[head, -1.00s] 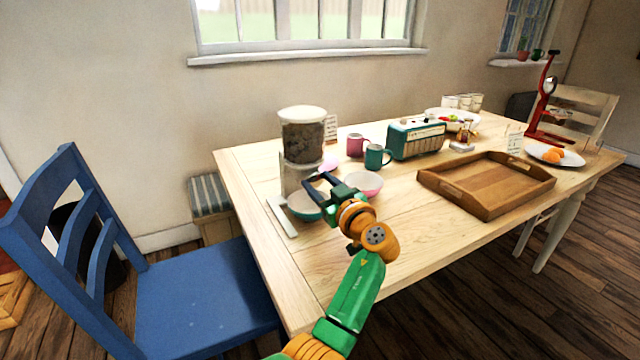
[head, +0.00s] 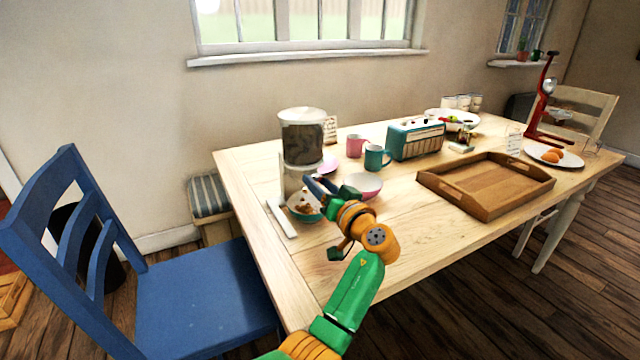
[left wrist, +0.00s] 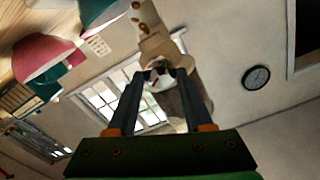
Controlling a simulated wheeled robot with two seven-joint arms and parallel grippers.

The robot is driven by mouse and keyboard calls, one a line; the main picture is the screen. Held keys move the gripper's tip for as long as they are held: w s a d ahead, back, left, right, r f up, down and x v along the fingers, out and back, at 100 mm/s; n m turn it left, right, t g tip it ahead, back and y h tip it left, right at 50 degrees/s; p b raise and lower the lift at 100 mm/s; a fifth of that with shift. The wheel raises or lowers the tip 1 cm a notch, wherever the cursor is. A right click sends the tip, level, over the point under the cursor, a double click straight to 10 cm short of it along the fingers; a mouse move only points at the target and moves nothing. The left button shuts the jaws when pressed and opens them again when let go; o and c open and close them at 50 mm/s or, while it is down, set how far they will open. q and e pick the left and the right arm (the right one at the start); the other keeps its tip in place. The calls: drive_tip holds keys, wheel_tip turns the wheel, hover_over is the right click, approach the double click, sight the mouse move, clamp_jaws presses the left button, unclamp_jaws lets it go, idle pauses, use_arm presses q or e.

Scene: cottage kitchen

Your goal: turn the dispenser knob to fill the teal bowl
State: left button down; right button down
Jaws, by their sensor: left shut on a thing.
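The dispenser (head: 302,140) stands on the table's left end, with a clear container, white lid and pale body. The teal bowl (head: 304,213) sits below its front, with brown pieces inside; my gripper hides part of its right side. My left gripper (head: 318,186) reaches to the dispenser's front, above the bowl's right side. In the left wrist view its fingers (left wrist: 160,76) are shut on the dispenser knob (left wrist: 163,80), which shows small between the tips. Brown bits (left wrist: 141,12) show near the dispenser body there. My right gripper is not in view.
A pink bowl (head: 363,184) stands close to the right of my gripper. Pink (head: 355,146) and teal (head: 377,157) mugs and a teal radio (head: 415,140) stand behind. A wooden tray (head: 485,184) lies to the right. The table's front left is clear.

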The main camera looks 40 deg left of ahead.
use_arm(q)
drive_tip(key=m+p, duration=0.2)
drive_tip(key=m, duration=0.3)
drive_tip(key=shift+m, duration=0.3)
drive_tip(key=m+p, duration=0.2)
drive_tip(key=m, duration=0.2)
drive_tip(key=shift+f+m+p, duration=0.15)
drive_tip(key=shift+m+p, duration=0.25)
drive_tip(key=shift+m, duration=0.5)
drive_tip(key=shift+c, duration=1.5)
unclamp_jaws()
drive_tip(key=v, duration=0.7)
